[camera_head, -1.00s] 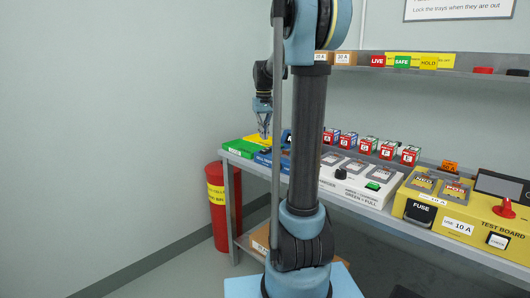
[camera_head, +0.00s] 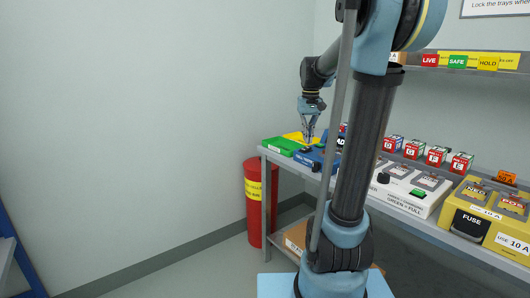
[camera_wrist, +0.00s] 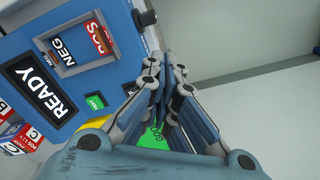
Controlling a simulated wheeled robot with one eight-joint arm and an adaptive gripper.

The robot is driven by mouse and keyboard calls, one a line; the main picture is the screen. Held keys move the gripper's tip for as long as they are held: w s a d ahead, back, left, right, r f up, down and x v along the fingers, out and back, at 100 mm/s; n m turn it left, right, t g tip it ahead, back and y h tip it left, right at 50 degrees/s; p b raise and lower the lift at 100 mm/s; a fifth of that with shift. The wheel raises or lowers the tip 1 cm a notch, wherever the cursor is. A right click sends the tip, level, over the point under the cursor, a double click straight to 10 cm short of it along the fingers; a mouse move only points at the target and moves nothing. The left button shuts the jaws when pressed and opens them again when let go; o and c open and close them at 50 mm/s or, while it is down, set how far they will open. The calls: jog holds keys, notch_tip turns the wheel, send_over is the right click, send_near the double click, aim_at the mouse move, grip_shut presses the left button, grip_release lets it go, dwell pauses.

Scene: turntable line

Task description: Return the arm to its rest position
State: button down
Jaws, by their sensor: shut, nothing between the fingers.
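My gripper (camera_head: 309,133) hangs from my raised arm at the left end of the bench, pointing down above the green tray and the blue device. In the wrist view its fingers (camera_wrist: 163,100) are shut with nothing between them. The blue device (camera_wrist: 70,60) with a READY label and a POS/NEG slot lies left of the fingers there. A green tray (camera_head: 283,146) and a yellow tray (camera_head: 297,137) sit at the bench's left end, partly hidden by my gripper.
A red cylinder (camera_head: 258,210) stands on the floor left of the bench. A shelf (camera_head: 470,72) holds LIVE, SAFE and HOLD labels. The floor at left is clear.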

jog(key=s+f+t, duration=0.1)
jog(key=s+f, duration=0.8)
jog(key=s, duration=0.4)
jog(key=s+f, duration=0.9)
jog(key=s, duration=0.5)
jog(key=shift+f+m+t, duration=0.35)
jog(key=shift+m+t, duration=0.05)
